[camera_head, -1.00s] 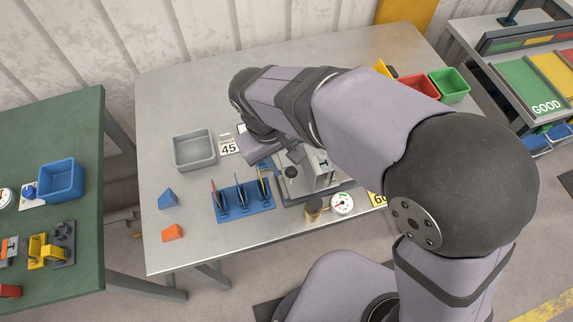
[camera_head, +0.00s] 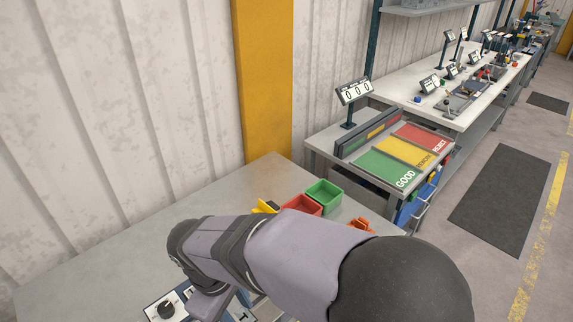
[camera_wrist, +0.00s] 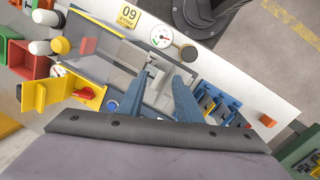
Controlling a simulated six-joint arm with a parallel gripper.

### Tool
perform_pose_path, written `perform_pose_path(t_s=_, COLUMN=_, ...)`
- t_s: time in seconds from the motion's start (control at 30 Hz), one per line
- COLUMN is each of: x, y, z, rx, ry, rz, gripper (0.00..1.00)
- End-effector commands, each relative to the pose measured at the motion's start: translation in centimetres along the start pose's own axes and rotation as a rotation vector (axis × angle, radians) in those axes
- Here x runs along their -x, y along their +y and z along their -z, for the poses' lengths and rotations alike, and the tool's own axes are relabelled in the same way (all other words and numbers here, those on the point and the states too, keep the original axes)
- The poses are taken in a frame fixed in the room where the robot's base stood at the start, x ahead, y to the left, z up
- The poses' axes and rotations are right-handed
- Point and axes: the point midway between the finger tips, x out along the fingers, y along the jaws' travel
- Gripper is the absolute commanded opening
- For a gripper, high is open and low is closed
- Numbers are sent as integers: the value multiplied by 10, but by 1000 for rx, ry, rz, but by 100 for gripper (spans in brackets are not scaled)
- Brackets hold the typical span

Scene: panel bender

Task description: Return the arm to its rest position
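My gripper (camera_wrist: 160,78) shows in the wrist view with two blue-grey fingers spread apart. No part is held between them. It is above the grey panel bender (camera_wrist: 115,65), whose bed and pale clamp part show behind and between the fingers. How high the fingertips are above it I cannot tell. In the head view my arm crosses the bottom centre, and my gripper is not clearly visible there. The bender is mostly hidden behind my arm in that view.
The wrist view shows a dial gauge (camera_wrist: 162,37), yellow card (camera_wrist: 128,17), blue rack (camera_wrist: 215,101), orange wedge (camera_wrist: 267,120) and yellow bracket (camera_wrist: 48,95). In the head view, red (camera_head: 303,205) and green bins (camera_head: 323,195) stand beyond my arm. The bench's left (camera_head: 110,245) is bare.

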Motion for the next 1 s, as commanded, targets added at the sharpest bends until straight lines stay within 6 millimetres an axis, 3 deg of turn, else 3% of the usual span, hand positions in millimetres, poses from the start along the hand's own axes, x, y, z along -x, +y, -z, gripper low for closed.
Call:
perform_pose_path(t_s=0.1, x=-21, y=35, z=-39, rx=-165, ry=-9, rz=40, gripper=32)
perform_pose_path(t_s=0.3, x=-54, y=69, z=-103, rx=-475, ry=-9, rz=94, gripper=32)
perform_pose_path(t_s=0.43, x=-76, y=81, z=-150, rx=-701, ry=-6, rz=126, gripper=32)
perform_pose_path(t_s=0.6, x=-97, y=81, z=-197, rx=-941, ry=0, rz=152, gripper=32)
perform_pose_path(t_s=0.8, x=-110, y=76, z=-225, rx=-1099, ry=3, rz=166, gripper=32)
perform_pose_path(t_s=1.0, x=-112, y=75, z=-231, rx=-1137, ry=5, rz=168, gripper=32)
